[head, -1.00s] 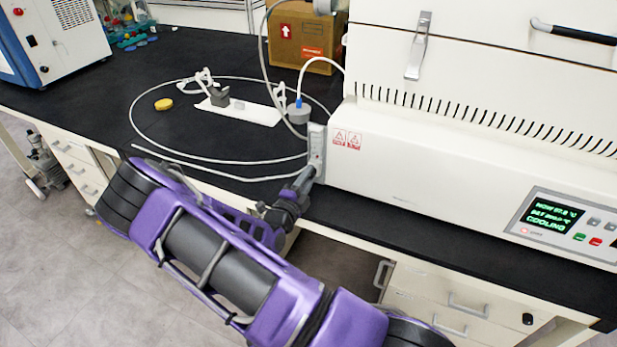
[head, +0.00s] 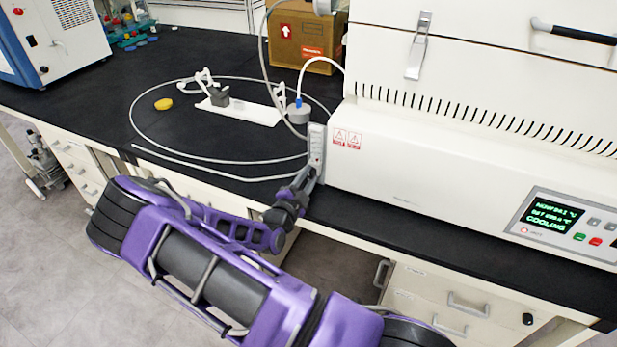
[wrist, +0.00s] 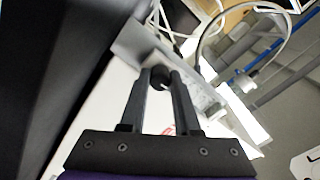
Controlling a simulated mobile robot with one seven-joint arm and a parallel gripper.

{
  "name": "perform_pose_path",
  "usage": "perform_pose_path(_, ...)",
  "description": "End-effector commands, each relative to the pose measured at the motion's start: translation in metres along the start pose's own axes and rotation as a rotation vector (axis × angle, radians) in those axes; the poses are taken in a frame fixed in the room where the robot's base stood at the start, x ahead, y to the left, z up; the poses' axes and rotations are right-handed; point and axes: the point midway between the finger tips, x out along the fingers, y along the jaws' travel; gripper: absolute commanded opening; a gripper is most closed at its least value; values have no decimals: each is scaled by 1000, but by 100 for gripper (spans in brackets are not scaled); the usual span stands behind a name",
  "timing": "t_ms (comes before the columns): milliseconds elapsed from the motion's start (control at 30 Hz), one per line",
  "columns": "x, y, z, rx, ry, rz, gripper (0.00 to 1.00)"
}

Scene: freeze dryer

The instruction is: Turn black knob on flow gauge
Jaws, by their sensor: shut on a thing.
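The flow gauge (head: 317,145) is a narrow grey upright block at the left end of the long white machine. In the wrist view its grey body (wrist: 137,38) stands beyond my fingertips. The round black knob (wrist: 160,78) sits between my two dark fingers. My gripper (wrist: 161,82) is shut on it, with a finger on each side. In the head view my gripper (head: 304,180) is at the lower part of the gauge, and the knob is hidden there by the fingers.
The white machine (head: 420,165) fills the right, with a lit display (head: 550,216). A pale hose (head: 135,110) loops over the black bench top (head: 80,110). Drawers lie below the bench.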

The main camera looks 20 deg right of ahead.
Motion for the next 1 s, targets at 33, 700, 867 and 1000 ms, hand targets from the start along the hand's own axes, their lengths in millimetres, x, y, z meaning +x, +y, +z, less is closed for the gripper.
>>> perform_pose_path(33,0,1,0,-2,0,1,0)
perform_pose_path(700,-2,0,0,0,-1,0,61)
perform_pose_path(867,-21,0,1,1,-3,0,61)
perform_pose_path(1000,-52,0,2,-1,-5,0,61)
